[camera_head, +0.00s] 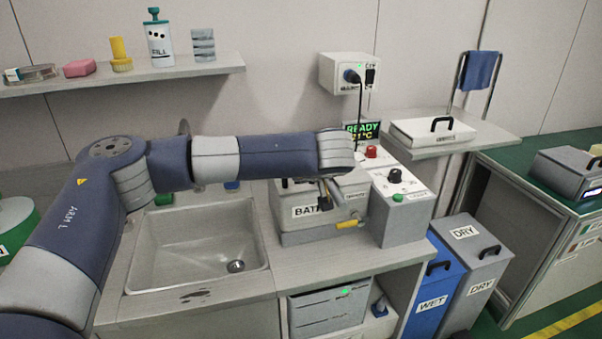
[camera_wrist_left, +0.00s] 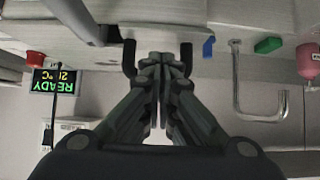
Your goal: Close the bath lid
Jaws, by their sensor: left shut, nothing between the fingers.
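The grey bath (camera_head: 298,238), labelled BATH, stands on the bench right of the sink. Its lid (camera_head: 290,194) looks low and roughly flat on top, but my arm hides much of it, so I cannot tell whether it is fully down. The lid's black handle (camera_head: 285,183) shows partly left of my wrist. My left gripper (camera_head: 325,203) is over the bath, its fingers pointing down. In the left wrist view its shut, empty fingers (camera_wrist_left: 160,60) are between the two posts of the black handle (camera_wrist_left: 130,58); contact is unclear. My right gripper is out of view.
A control box (camera_head: 402,213) with knobs and the READY display (camera_head: 362,130) stand right of the bath. A yellow tap handle (camera_head: 347,224) sticks out in front. The empty sink (camera_head: 200,250) is left. A white handled cover (camera_head: 432,132) lies on the side shelf.

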